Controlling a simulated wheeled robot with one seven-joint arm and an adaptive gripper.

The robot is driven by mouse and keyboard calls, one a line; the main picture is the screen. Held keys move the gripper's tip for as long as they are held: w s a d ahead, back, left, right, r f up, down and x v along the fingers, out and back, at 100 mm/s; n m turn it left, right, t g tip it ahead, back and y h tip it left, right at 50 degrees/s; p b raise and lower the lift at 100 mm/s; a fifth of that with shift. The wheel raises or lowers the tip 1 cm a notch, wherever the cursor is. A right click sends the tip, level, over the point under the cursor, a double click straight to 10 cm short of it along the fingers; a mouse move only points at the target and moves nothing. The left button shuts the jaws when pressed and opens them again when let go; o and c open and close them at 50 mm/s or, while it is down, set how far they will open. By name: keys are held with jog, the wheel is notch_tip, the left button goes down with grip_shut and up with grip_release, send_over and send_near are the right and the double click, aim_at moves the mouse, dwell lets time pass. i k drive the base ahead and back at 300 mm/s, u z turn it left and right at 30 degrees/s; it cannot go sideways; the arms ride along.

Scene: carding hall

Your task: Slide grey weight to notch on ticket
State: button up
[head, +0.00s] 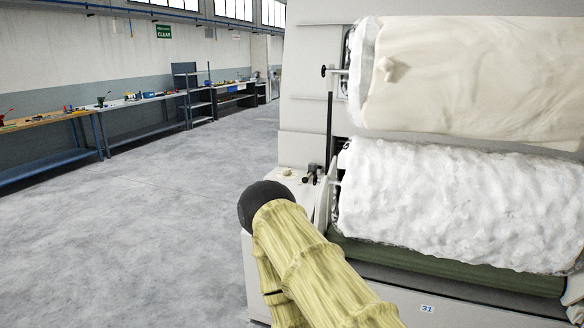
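I cannot make out a grey weight, a notched bar or a ticket in the head view. A small dark fitting (311,176) sits on the pale ledge of the machine, at the foot of a dark upright rod (329,125). It is too small to tell what it is. My arm, in a pale yellow ribbed sleeve with a dark rounded joint, rises from the bottom and covers part of the machine's front left corner. My gripper is not visible.
The carding machine (306,110) fills the right side, with a cream roll (460,75) above a white fibre roll (450,200). A label reading 31 (427,309) is low on its front. Workbenches (145,105) line the left wall. The grey floor (150,235) between is clear.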

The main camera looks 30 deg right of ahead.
aim_at(311, 167)
jog(key=u, duration=0.4)
jog(key=i, duration=2.3)
jog(key=z, duration=1.45)
jog(key=i, duration=0.55)
jog(key=z, duration=0.65)
